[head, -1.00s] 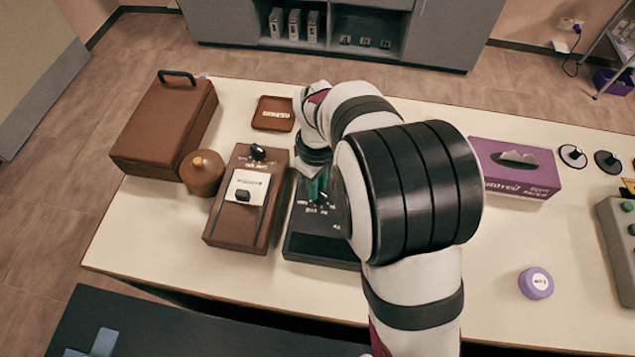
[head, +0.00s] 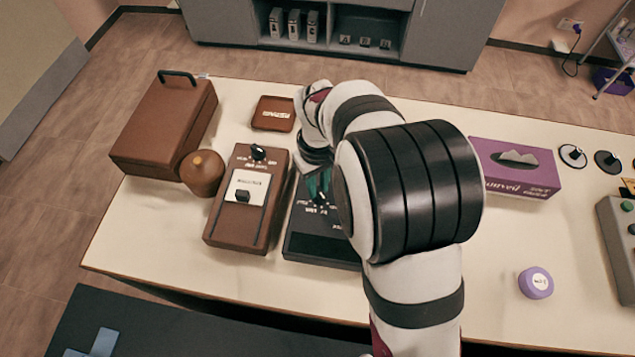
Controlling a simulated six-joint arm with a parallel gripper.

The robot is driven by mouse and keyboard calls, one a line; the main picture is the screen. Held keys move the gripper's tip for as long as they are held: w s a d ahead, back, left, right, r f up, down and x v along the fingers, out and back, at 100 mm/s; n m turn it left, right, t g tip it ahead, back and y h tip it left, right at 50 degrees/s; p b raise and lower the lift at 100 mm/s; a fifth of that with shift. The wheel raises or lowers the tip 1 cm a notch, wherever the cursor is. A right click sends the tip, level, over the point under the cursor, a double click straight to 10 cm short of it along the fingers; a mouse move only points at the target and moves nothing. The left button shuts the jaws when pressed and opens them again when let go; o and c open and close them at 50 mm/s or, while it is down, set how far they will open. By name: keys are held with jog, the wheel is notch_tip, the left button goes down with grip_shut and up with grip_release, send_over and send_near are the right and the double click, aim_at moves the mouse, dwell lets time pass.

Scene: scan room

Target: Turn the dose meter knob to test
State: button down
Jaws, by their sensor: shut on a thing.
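A dark, flat box with a dial (head: 310,246), which looks like the dose meter, lies on the table left of my arm. White markings surround its knob (head: 321,198), but they are too small to read. My gripper (head: 319,188) points down over the dial, its greenish fingers shut on the knob. My wrist and arm hide the upper and right parts of the box. The knob's exact pointing direction is hard to tell. A brown box (head: 234,228) with its own black knob (head: 258,152), a white label and a small black switch stands just to the left.
A brown case (head: 160,130), a round brown pot (head: 202,172) and a brown tray (head: 273,113) stand to the left and behind. A purple tissue box (head: 520,178), a purple-lidded round tub (head: 536,282) and a grey control box (head: 612,240) are to the right.

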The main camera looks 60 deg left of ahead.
jog(key=m, duration=0.4)
jog(key=shift+w+m, duration=0.15)
jog(key=shift+m, duration=0.15)
jog(key=m, duration=0.5)
jog(key=shift+w+d, duration=0.1)
jog(key=shift+d, duration=0.05)
jog(key=m, duration=0.5)
jog(key=shift+w+d, duration=0.1)
jog(key=shift+d, duration=0.05)
jog(key=m, duration=0.4)
jog(key=shift+d+m, duration=0.15)
jog(key=shift+m, duration=0.25)
jog(key=c, duration=0.8)
grip_release()
